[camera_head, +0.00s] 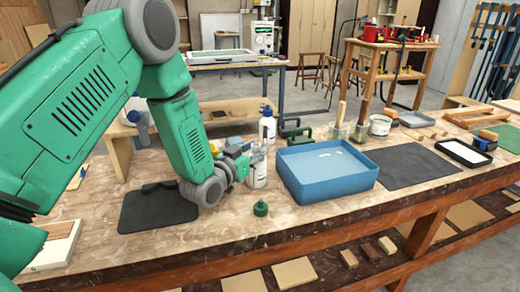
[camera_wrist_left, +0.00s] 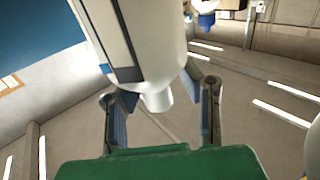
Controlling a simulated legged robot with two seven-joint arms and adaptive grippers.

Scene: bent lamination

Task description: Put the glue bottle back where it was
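The glue bottle (camera_head: 258,172), white with a dark label, stands roughly upright near the front of the workbench, left of the blue tray. I cannot tell whether its base touches the bench. My left gripper (camera_head: 248,160) reaches it from the left. In the left wrist view the white bottle (camera_wrist_left: 150,40) lies between the two fingers, and their blue pads press against both its sides, so the left gripper (camera_wrist_left: 160,95) is shut on it. Its short bare neck shows there. A second white bottle with a blue top (camera_head: 267,127) stands behind. My right gripper is not in view.
A blue tray (camera_head: 325,185) is close on the right. A green cap-like piece (camera_head: 261,208) lies in front of the bottle. Dark mats (camera_head: 158,208) (camera_head: 410,165) lie left and right. Jars with brushes (camera_head: 340,131) and a green clamp (camera_head: 296,134) are behind.

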